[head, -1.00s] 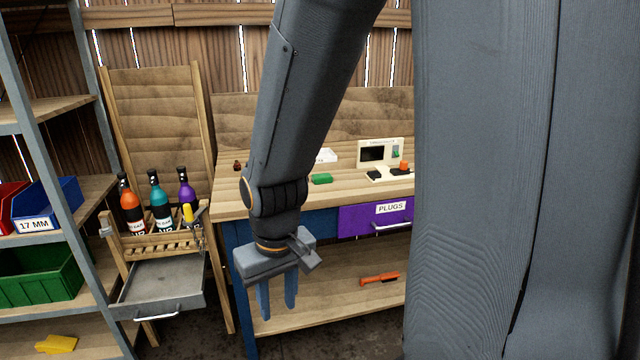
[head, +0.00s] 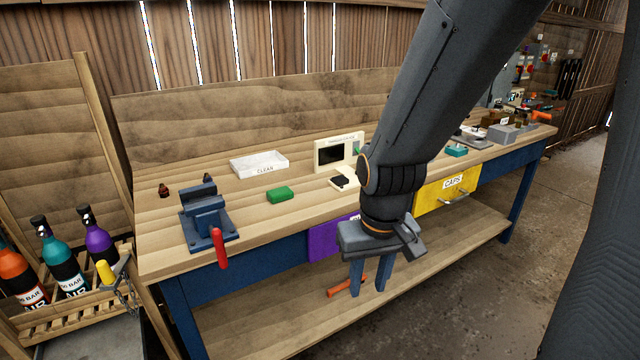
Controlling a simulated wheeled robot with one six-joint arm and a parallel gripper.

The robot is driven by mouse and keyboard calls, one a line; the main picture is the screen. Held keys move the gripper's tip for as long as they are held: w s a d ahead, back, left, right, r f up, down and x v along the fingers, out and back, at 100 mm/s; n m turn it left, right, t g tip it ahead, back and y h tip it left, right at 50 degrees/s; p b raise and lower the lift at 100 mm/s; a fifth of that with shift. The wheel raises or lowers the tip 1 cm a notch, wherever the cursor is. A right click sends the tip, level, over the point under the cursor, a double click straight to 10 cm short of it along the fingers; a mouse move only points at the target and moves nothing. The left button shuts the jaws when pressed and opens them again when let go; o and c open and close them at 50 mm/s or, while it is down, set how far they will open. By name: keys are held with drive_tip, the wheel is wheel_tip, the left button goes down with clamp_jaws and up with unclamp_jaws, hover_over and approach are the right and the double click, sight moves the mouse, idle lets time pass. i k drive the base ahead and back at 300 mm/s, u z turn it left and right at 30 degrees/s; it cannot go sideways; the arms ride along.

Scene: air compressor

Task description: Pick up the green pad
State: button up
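The green pad (head: 278,194) is a small flat block lying on the wooden workbench top (head: 160,232). It lies between the blue vise and the white screen device, in front of the white tray. My gripper (head: 369,290) points down in front of the bench's front edge, to the right of the pad and lower in the picture. Its two blue fingers are apart with nothing between them. The gripper is clear of the pad, and the pad is in full view.
A blue vise (head: 205,214) with a red handle stands left of the pad. A white tray (head: 259,164) and a screen device (head: 338,151) stand behind it. Purple (head: 325,243) and yellow (head: 447,192) drawers are under the bench top. Bottles (head: 60,259) stand at the left.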

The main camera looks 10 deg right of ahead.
sight(283, 193)
drive_tip(key=z, duration=0.2)
drive_tip(key=i, duration=1.2)
drive_tip(key=u, duration=0.45)
